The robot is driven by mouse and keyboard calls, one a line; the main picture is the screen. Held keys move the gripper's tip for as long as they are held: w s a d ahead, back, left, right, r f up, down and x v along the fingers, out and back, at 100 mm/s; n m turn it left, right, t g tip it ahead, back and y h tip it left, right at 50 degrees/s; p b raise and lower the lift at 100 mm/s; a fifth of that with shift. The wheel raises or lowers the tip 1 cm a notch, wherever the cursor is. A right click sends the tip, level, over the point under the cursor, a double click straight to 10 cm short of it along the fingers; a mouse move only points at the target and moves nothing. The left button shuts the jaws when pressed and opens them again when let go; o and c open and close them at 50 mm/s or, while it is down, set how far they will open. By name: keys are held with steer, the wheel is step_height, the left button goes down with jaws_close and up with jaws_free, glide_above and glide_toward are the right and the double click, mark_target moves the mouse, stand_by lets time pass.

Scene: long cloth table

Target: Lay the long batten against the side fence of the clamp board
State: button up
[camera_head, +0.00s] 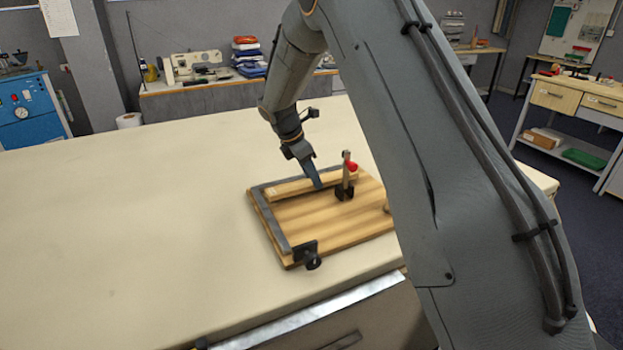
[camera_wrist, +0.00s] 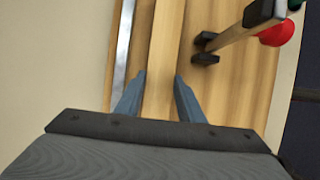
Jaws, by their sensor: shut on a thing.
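The clamp board (camera_head: 318,228) lies on the table with grey fences along its far edge and its left edge. The long batten (camera_head: 283,188) is a pale wooden strip over the far part of the board, roughly parallel to the far fence (camera_wrist: 122,55). My gripper (camera_head: 318,184) is shut on the batten, with one finger on each side in the wrist view (camera_wrist: 160,80). In that view a narrow strip of board shows between batten and fence, so they look apart there. I cannot tell whether the batten touches the board.
An upright clamp with a red knob (camera_head: 351,166) stands on the board just right of my gripper. A black clamp (camera_head: 306,254) sits at the board's near left corner. My arm hides the board's right end. The cloth table (camera_head: 130,220) is clear to the left.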

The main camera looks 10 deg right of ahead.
steer(key=shift+f, duration=0.65)
steer(key=o, duration=1.1)
steer(key=b+v, duration=0.3)
steer(key=v, duration=0.9)
